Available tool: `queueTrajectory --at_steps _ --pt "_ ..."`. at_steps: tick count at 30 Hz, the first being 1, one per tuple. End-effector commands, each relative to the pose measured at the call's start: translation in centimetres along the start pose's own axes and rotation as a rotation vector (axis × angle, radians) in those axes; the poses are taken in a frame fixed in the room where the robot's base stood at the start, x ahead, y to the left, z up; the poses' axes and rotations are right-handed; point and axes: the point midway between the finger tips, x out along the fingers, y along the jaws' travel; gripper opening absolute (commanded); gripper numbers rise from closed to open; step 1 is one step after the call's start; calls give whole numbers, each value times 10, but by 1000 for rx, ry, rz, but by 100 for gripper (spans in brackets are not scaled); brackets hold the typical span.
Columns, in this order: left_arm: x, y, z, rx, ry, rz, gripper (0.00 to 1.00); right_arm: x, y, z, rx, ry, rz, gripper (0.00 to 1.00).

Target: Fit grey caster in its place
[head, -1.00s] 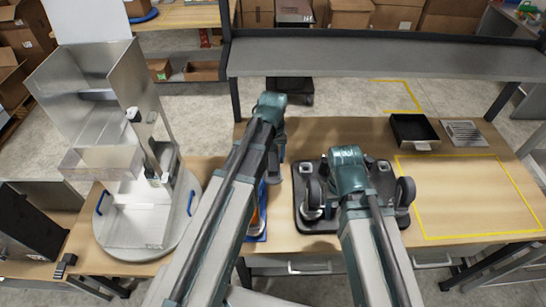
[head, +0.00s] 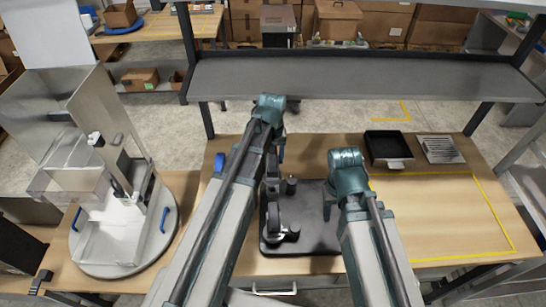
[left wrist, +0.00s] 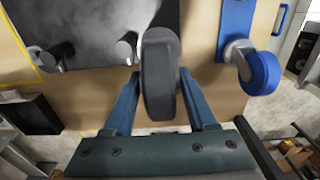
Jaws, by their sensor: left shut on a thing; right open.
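The grey caster (left wrist: 158,85) is held between the two blue fingers of my left gripper (left wrist: 157,95), shut on its wheel. In the left wrist view it is beside a bare post (left wrist: 125,48) at a corner of the dark base plate (left wrist: 80,28). A gap or contact there cannot be told. In the head view the plate (head: 318,240) lies on the table with a dark caster (head: 274,215) at its near left corner and a bare post (head: 291,185) at the far left.
A blue caster (left wrist: 260,74) stands on a blue mat (left wrist: 236,22) beside the held one. A black tray (head: 388,149) and slotted metal plate (head: 441,149) lie at the back right. A round turntable with a metal dispenser (head: 110,240) stands left. The yellow-outlined area is clear.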

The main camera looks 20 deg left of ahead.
Motion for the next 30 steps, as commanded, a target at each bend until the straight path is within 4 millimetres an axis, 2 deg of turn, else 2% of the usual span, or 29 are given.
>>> queueTrajectory --at_steps 13,30 --pt "27 0 0 0 0 0 0 26 -2 -2 -1 1 1 50" --pt "26 0 1 -4 6 3 0 26 -2 -2 -2 1 1 50"
